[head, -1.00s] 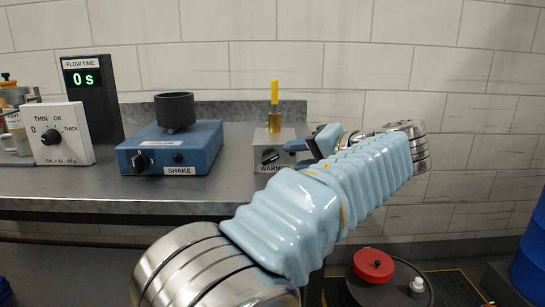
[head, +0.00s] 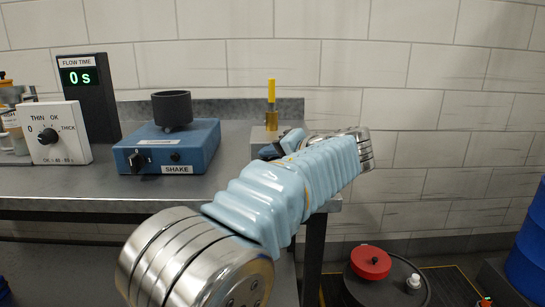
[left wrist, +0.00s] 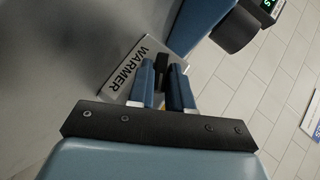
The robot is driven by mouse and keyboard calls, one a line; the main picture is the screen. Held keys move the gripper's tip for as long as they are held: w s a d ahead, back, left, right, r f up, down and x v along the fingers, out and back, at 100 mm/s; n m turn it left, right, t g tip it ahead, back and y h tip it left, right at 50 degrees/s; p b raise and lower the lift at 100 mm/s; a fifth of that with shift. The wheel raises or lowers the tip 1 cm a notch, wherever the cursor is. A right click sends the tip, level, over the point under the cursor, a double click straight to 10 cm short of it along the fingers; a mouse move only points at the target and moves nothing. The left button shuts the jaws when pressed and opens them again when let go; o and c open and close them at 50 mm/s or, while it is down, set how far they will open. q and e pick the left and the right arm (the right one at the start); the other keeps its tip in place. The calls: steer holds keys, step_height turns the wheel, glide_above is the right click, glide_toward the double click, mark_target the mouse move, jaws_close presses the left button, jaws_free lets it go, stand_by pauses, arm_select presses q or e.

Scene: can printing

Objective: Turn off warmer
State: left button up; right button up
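The warmer (head: 260,137) is a small grey box with a brass holder and a yellow stick (head: 271,91) on top, near the table's right end. My left gripper (head: 266,151) is in front of it, and my blue-sleeved arm covers its lower front and label. In the left wrist view, the WARMER face (left wrist: 118,82) lies just beyond the left gripper (left wrist: 161,67). Its two blue fingers stand slightly apart, with the dark knob (left wrist: 161,61) between or just beyond their tips. Whether they press on it, I cannot tell. My right gripper is out of view.
A blue shaker (head: 194,149) with a dark cup (head: 172,108) stands left of the warmer. A white dial box (head: 60,151) and the flow time display (head: 92,98) are farther left. A tiled wall is behind. A black drum top with a red cap (head: 370,264) is below right.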

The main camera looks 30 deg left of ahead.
arm_select(q)
jaws_close()
steer(key=n+h+b, duration=0.1)
steer(key=n+t+h+b, duration=0.1)
steer(key=h, duration=0.1)
steer(key=n+h+b, duration=0.1)
steer(key=shift+s+a+r+t+h, duration=0.1)
steer(key=shift+s+a+t+h, duration=0.05)
steer(key=shift+a+t+h, duration=0.15)
steer(key=shift+s+a+r+n+t+h+b, duration=0.1)
steer(key=shift+n+t+h+b, duration=0.2)
steer(key=shift+h+b, duration=0.3)
steer(key=shift+a+n+t+h+b, duration=0.1)
steer(key=shift+n+t+h+b, duration=0.1)
steer(key=shift+n+h+b, duration=0.3)
steer(key=shift+r+n+t+h+b, duration=0.15)
steer(key=shift+n+t+h+b, duration=0.35)
steer(key=shift+h+b, duration=0.3)
steer(key=o, duration=0.6)
jaws_free()
